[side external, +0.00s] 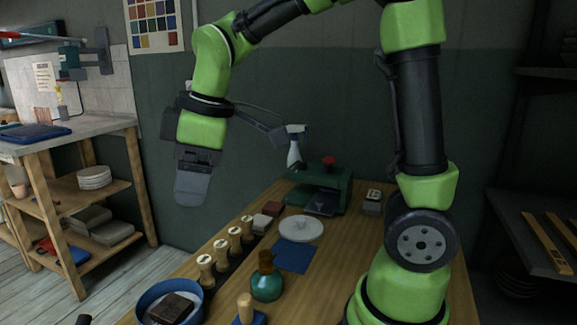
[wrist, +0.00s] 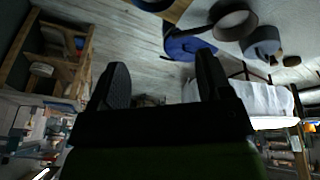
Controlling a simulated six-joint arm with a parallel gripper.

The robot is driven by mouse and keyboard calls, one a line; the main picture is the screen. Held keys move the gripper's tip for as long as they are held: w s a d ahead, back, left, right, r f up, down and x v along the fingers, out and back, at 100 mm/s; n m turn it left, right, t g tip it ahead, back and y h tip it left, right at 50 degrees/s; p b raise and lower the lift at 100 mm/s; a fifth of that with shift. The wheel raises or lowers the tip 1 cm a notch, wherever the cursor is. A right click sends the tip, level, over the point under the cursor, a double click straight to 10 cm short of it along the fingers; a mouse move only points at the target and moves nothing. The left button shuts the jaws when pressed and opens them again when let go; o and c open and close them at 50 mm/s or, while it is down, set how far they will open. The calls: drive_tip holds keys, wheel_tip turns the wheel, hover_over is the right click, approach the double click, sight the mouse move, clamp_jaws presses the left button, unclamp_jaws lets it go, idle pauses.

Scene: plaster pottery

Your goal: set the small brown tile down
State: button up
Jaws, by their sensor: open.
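My gripper (side external: 190,190) hangs high beyond the left edge of the wooden table in the side view, well apart from everything on it. In the wrist view its two dark fingers (wrist: 162,64) are spread, with only floor behind the gap and nothing held. A dark brown, flat block (side external: 172,307) lies in a round blue tray (side external: 150,296) at the table's near left. A small reddish-brown block (side external: 271,208) lies farther back, beside a greyish block (side external: 261,223). I cannot tell which of these is the small brown tile. The wrist view shows neither.
Several wooden stamps (side external: 221,253) stand in a row along the table's left side. A white disc (side external: 301,228), a blue square (side external: 293,256) and a green bottle (side external: 266,280) occupy the middle. A green machine (side external: 325,187) stands at the back. The right side has bare wood.

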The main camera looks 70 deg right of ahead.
drive_tip(key=s+r+m+t, duration=0.3)
drive_tip(key=s+m+t, duration=0.1)
drive_tip(key=s+m, duration=0.8)
drive_tip(key=shift+s+d+y, duration=0.25)
drive_tip(key=shift+s+y, duration=0.15)
drive_tip(key=shift+s, duration=0.75)
